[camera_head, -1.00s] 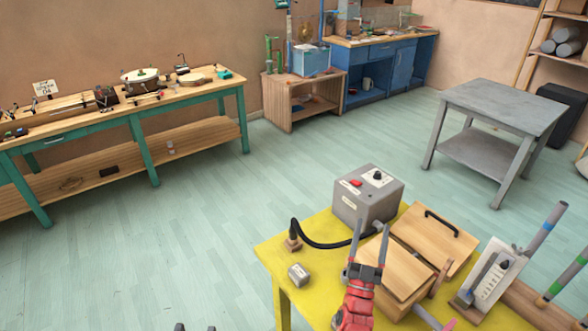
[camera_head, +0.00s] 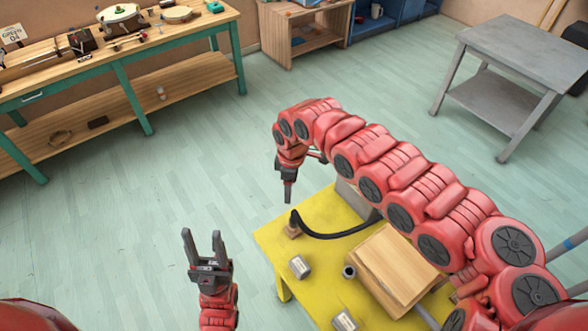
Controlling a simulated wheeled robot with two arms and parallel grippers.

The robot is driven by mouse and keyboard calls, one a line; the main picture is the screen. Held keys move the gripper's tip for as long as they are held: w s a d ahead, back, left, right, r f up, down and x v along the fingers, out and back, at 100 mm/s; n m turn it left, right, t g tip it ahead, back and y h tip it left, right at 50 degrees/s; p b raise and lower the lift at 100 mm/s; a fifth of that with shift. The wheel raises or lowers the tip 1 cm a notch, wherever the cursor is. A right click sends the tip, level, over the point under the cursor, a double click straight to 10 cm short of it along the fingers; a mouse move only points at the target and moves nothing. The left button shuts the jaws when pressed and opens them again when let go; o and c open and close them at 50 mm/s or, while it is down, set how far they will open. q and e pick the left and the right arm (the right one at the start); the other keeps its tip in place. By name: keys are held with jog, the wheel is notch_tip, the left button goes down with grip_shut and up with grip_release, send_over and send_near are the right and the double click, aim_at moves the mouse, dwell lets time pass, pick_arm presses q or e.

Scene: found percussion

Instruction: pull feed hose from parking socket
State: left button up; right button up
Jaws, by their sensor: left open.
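The black feed hose (camera_head: 335,235) curves across the yellow table. Its left end stands upright in a small brown block (camera_head: 292,231), which looks like the parking socket, near the table's left corner. Its other end runs behind my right arm toward a grey box (camera_head: 347,192), mostly hidden by that arm. My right gripper (camera_head: 288,199) points down just above the hose's left end, seemingly apart from it; it is seen edge-on, so its jaw gap does not show. My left gripper (camera_head: 203,236) is open and empty, left of the yellow table.
The yellow table (camera_head: 268,238) also holds a small grey block (camera_head: 299,267), a wooden box (camera_head: 398,262) and a labelled block (camera_head: 345,321). My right arm covers the table's right part. Open floor lies to the left. A grey table (camera_head: 525,50) stands at back right.

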aim_at(293, 217)
jog(key=shift+h, duration=0.3)
jog(key=f, duration=1)
jog(key=s+f, duration=0.1)
jog(key=f, duration=0.5)
jog(key=shift+d+p, duration=0.4)
jog(key=shift+d+f, duration=0.1)
jog(key=shift+f, duration=0.5)
grip_shut()
jog(key=shift+w, duration=0.1)
jog(key=shift+r, duration=0.2)
jog(key=shift+r+p, duration=1.25)
